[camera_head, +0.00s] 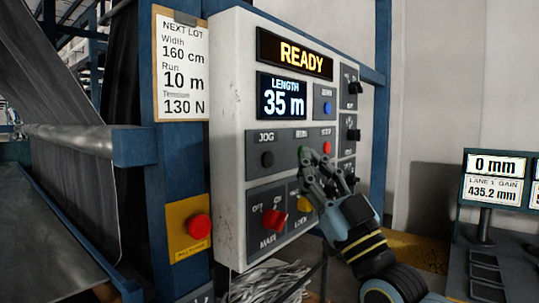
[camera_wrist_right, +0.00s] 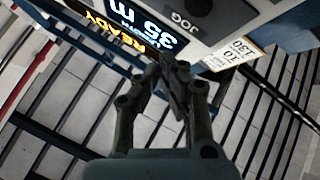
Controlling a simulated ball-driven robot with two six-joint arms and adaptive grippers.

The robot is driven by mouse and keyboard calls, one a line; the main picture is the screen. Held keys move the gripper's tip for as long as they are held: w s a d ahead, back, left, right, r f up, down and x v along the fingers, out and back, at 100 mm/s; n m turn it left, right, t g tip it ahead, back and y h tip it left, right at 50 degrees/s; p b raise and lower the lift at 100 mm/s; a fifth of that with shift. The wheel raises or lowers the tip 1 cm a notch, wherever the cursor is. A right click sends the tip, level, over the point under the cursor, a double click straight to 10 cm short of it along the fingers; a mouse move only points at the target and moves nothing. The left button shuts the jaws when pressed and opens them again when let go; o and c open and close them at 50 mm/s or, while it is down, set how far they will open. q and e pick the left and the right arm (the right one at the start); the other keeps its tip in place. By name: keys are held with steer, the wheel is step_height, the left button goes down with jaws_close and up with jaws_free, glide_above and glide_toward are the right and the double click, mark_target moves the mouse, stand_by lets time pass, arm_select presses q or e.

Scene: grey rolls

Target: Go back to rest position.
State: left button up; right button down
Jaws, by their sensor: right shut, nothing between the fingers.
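My right gripper (camera_head: 304,160) is shut and empty, in front of the grey control panel (camera_head: 228,100). In the head view its fingertips overlap the green button beside the black JOG button (camera_head: 267,159). I cannot tell whether they touch the panel. In the right wrist view the closed fingers (camera_wrist_right: 166,62) point at the panel, with the length display (camera_wrist_right: 138,25) just beyond them. The panel's displays read READY (camera_head: 300,55) and LENGTH 35 m (camera_head: 284,101). My left gripper is not in view.
A red MAIN switch (camera_head: 274,219) and yellow LOCK knob (camera_head: 304,203) sit low on the panel. A red mushroom button (camera_head: 199,227) is on the blue post to the left.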

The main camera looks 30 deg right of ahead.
stand_by(0.3)
step_height(320, 180, down, 30)
steer(key=w+d+m+g+h+b, duration=0.2)
steer(key=g+h+b, duration=0.1)
steer(key=g+b, duration=0.3)
steer(key=s+f+g+b, duration=0.2)
steer(key=s+f+g, duration=0.15)
steer(key=f, duration=0.95)
steer(key=s+f+g+b, duration=0.1)
steer(key=s+f+g, duration=0.3)
steer(key=f, duration=1)
steer(key=s+a+f+m+g+b, duration=0.1)
steer(key=s+f+g+b, duration=0.35)
steer(key=s+f, duration=1.55)
steer(key=s+f+g, duration=0.3)
steer(key=s+g, duration=0.1)
steer(key=s, duration=0.5)
steer(key=s+f+m+g+p, duration=0.1)
steer(key=s+f+g, duration=0.2)
steer(key=s, duration=0.7)
steer(key=shift+a+f+g+p, duration=0.3)
steer(key=shift+a+f+g, duration=0.15)
steer(key=shift+f, duration=0.1)
steer(key=shift+w, duration=0.15)
